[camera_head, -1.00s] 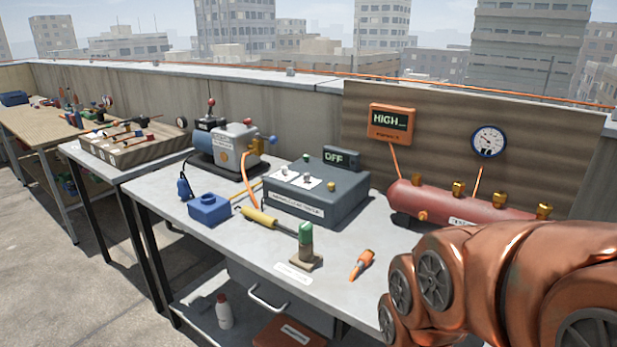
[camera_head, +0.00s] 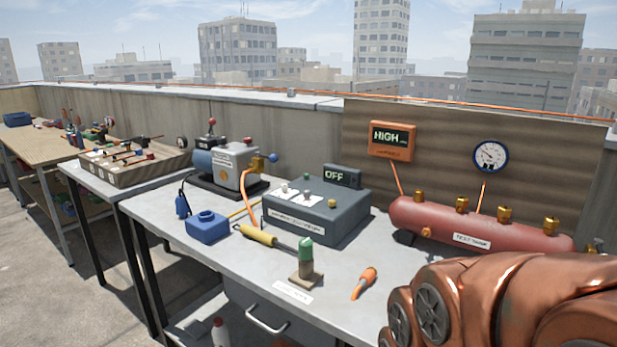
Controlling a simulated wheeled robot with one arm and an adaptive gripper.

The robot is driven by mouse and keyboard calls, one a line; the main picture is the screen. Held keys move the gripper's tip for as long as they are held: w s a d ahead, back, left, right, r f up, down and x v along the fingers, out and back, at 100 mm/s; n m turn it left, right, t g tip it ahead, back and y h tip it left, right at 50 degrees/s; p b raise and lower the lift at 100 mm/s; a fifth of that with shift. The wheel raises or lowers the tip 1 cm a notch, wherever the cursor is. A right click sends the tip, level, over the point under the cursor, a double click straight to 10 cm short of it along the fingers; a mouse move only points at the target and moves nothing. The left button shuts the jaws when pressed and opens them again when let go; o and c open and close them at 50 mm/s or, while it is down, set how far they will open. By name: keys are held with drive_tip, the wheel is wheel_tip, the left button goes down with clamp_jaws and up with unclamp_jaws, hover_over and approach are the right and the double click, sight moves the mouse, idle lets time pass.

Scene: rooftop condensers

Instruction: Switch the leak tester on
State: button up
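A grey box (camera_head: 318,214) with small knobs and switches on its top stands on the grey metal table. A small display (camera_head: 342,175) at its back reads OFF. I cannot read the box's front label, so I cannot tell for sure that it is the leak tester. A yellow-handled wand (camera_head: 258,236) lies in front of the box, its tip near a green-topped piece (camera_head: 305,251) standing on a small block. A white label (camera_head: 293,292) on the table is too small to read. My copper arm fills the lower right; my gripper is out of view.
A red test tank (camera_head: 420,214) with brass valves lies at the right, below an orange display (camera_head: 392,140) reading HIGH and a round gauge (camera_head: 490,156). An orange-handled tool (camera_head: 366,280), a blue box (camera_head: 207,227) and a pump (camera_head: 232,163) are on the table (camera_head: 345,255).

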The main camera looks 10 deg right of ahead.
clamp_jaws()
idle(0.8)
idle(0.4)
